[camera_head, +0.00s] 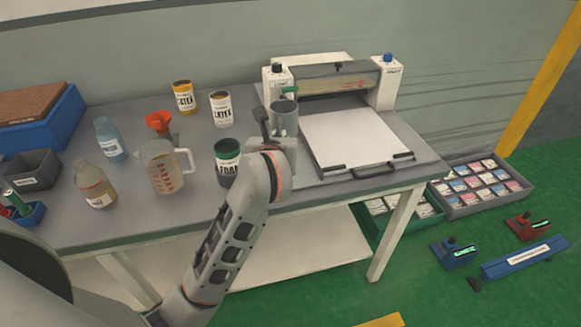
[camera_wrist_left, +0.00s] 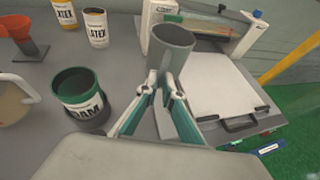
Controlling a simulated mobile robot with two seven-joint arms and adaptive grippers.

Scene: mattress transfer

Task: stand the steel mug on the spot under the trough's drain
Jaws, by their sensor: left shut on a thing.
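The steel mug (camera_head: 285,118) is a grey open cylinder at the left front of the white roller machine (camera_head: 330,80). It also shows upright in the left wrist view (camera_wrist_left: 172,50), between my fingertips. My left gripper (camera_head: 270,132) is shut on the mug; its fingers also show in the left wrist view (camera_wrist_left: 164,88). I cannot tell whether the mug touches the table. A small green part (camera_head: 290,92) on the machine's left post is just above the mug in the head view. The spot and drain cannot be made out clearly. My right gripper is out of view.
A green FOAM can (camera_head: 228,150) stands close left of my gripper. LATEX cans (camera_head: 221,108), a measuring jug (camera_head: 163,168), an orange funnel (camera_head: 159,121) and bottles stand further left on the grey table (camera_head: 135,215). The machine's white bed (camera_head: 350,138) lies to the right.

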